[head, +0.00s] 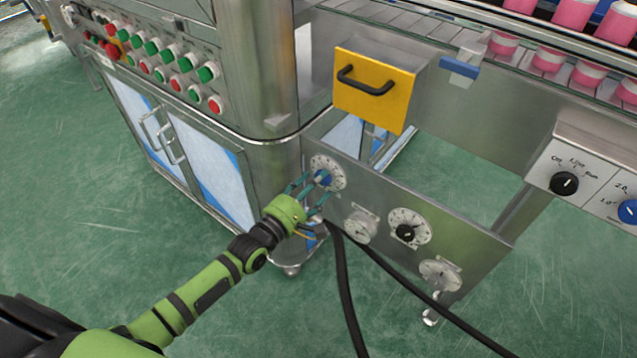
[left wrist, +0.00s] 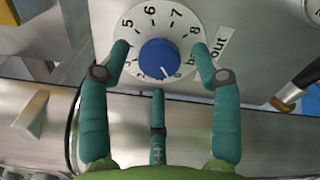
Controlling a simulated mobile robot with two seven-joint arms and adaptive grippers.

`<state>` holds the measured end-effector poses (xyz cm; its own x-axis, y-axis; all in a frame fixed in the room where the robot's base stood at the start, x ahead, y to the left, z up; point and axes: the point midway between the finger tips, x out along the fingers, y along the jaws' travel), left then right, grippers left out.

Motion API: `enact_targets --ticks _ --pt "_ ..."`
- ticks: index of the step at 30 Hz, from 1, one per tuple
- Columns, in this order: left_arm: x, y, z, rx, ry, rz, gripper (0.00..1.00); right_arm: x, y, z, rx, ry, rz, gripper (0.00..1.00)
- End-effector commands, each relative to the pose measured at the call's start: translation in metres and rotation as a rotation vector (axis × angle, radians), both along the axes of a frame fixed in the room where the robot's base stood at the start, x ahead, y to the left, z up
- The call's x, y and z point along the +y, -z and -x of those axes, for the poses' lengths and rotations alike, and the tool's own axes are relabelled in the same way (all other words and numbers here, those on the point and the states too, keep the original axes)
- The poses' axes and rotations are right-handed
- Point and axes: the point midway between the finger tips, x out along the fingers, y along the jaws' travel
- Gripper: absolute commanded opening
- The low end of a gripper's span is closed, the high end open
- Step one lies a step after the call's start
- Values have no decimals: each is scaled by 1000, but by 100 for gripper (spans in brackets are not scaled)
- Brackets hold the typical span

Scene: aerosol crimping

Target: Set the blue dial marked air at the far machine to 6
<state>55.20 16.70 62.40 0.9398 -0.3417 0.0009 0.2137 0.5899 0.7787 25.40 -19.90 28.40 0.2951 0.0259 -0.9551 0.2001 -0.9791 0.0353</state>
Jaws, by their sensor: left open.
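A blue dial (head: 323,178) with a round white scale sits on the upper left of a grey panel. In the left wrist view the blue knob (left wrist: 159,58) is near, with 5, 6, 7 and 8 readable above it. Its white pointer line points down and slightly right, away from the 6. A small label (left wrist: 221,42) beside the scale is partly hidden, and I cannot read "air" on it. My left gripper (head: 313,186) is open, its three fingers spread around the knob; I cannot tell whether they touch it. My right gripper is out of view.
The panel also bears a black dial (head: 405,232) and two grey-white fittings. Black cables (head: 344,290) hang below it. A yellow drawer front (head: 374,90) is above. Another blue dial (head: 629,211) is at the far right. Green floor is open around the arm.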

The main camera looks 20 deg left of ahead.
Motion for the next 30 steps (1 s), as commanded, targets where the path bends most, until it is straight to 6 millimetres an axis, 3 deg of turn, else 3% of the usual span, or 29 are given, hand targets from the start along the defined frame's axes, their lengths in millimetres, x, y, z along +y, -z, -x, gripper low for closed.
enact_targets --ticks 4,12,13,15,17,30 --pt "-4 0 -10 0 0 0 64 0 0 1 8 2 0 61" --pt "-4 0 -12 1 0 -1 64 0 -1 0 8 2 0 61" --pt "-4 1 -12 1 0 -1 56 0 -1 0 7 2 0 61" --pt "-4 1 -12 1 0 -1 28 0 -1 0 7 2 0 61" --pt "-4 1 -12 1 0 -1 7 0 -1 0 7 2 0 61" --pt "-3 1 -12 -13 -2 -52 8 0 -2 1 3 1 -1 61"
